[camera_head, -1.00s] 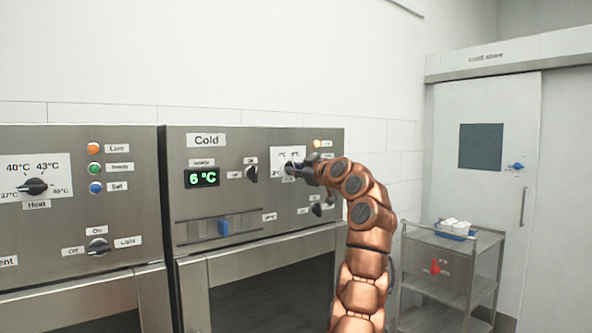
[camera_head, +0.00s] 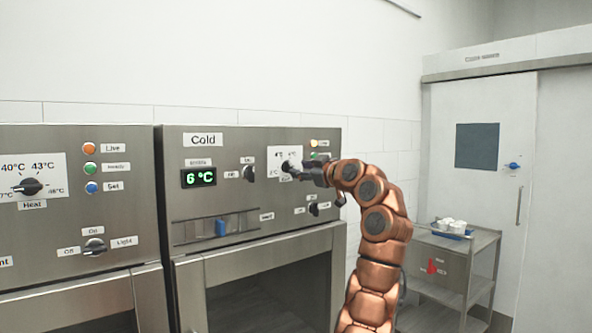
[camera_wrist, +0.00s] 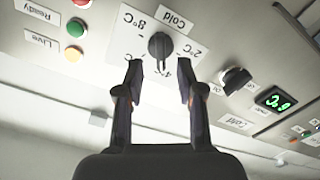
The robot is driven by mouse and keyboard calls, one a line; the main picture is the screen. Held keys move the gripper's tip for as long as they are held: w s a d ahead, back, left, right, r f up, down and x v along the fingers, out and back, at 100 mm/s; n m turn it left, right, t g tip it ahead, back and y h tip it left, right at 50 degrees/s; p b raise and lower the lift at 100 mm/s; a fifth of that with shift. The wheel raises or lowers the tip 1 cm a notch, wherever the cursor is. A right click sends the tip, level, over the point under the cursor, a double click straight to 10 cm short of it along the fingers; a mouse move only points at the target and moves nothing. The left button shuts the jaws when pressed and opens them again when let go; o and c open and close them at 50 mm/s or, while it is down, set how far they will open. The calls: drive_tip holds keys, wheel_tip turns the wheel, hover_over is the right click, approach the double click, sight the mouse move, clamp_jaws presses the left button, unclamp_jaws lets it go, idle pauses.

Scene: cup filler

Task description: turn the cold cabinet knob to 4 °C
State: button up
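The cold cabinet knob (camera_head: 288,167) is a dark dial on a white temperature plate at the right of the Cold panel. In the wrist view, which is upside down, the knob (camera_wrist: 160,46) sits just beyond my fingertips, near the 2 °C, 4 °C and 8 °C labels. Its exact pointer setting is hard to tell. My gripper (camera_wrist: 161,72) is open and empty, its fingers apart and short of the knob. In the head view my gripper (camera_head: 304,171) is right of the knob. The green display (camera_head: 199,177) reads 6 °C.
A smaller switch (camera_head: 248,173) and a lower knob (camera_head: 314,209) are nearby on the panel. A blue slider (camera_head: 221,228) is below the display. The heat cabinet (camera_head: 78,215) is at left. A trolley (camera_head: 452,268) stands at right.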

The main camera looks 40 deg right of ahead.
drive_tip(key=s, duration=0.7)
drive_tip(key=shift+a, duration=0.35)
drive_tip(key=shift+s, duration=0.1)
